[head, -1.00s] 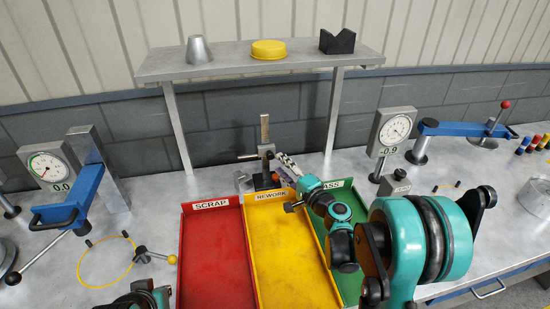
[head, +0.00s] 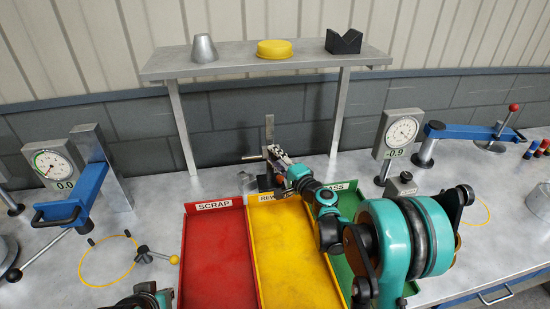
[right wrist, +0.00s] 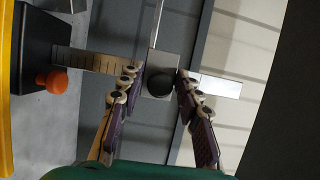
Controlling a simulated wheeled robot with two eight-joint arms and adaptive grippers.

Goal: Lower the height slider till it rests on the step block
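The height gauge's upright scale (head: 269,131) stands at the back centre, with its thin scriber (head: 253,156) pointing left. In the right wrist view the slider (right wrist: 161,66) is a pale block with a dark round knob on the scale (right wrist: 90,60). My right gripper (head: 272,153) is at the slider; in the wrist view its fingers (right wrist: 158,78) are open on either side of it, with a gap on the left side. A small grey block, seemingly the step block (head: 247,182), sits left of the gauge base, below the scriber.
Red (head: 216,262), yellow (head: 290,265) and green trays lie in front of the gauge; my right arm crosses the yellow and green ones. A raised shelf (head: 230,66) stands behind. Dial stands are at left (head: 52,165) and right (head: 400,132). The gauge base carries an orange knob (right wrist: 58,81).

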